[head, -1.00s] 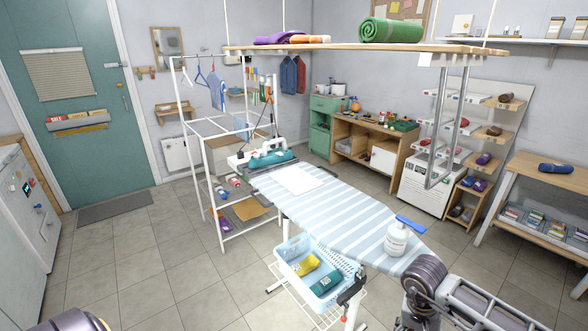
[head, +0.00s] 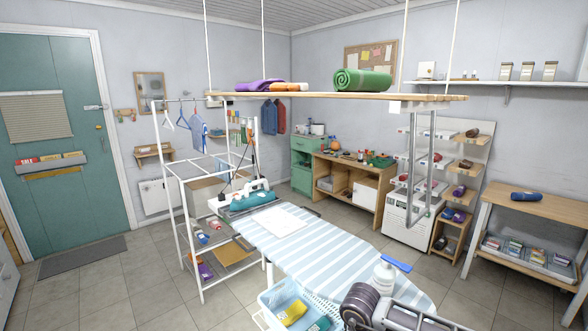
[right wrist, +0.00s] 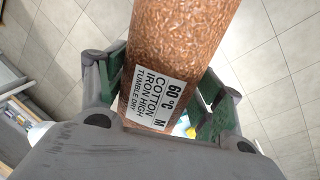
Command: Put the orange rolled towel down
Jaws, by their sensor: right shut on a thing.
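An orange-brown rolled towel (right wrist: 180,45) with a white care label fills the middle of the right wrist view. My right gripper (right wrist: 163,80) is shut on it, with green-lined fingers on both sides. The roll's far end runs out of the top of that view. In the head view my right arm shows at the bottom right, but the held towel does not show. My left gripper is out of view.
A hanging wooden shelf (head: 330,96) holds a purple towel (head: 258,86), a small orange item (head: 287,87) and a green roll (head: 362,79). Below are an ironing board (head: 325,250) with a spray bottle (head: 384,275), a blue basket (head: 268,305) and a right-hand table (head: 540,197) with a blue roll (head: 526,196).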

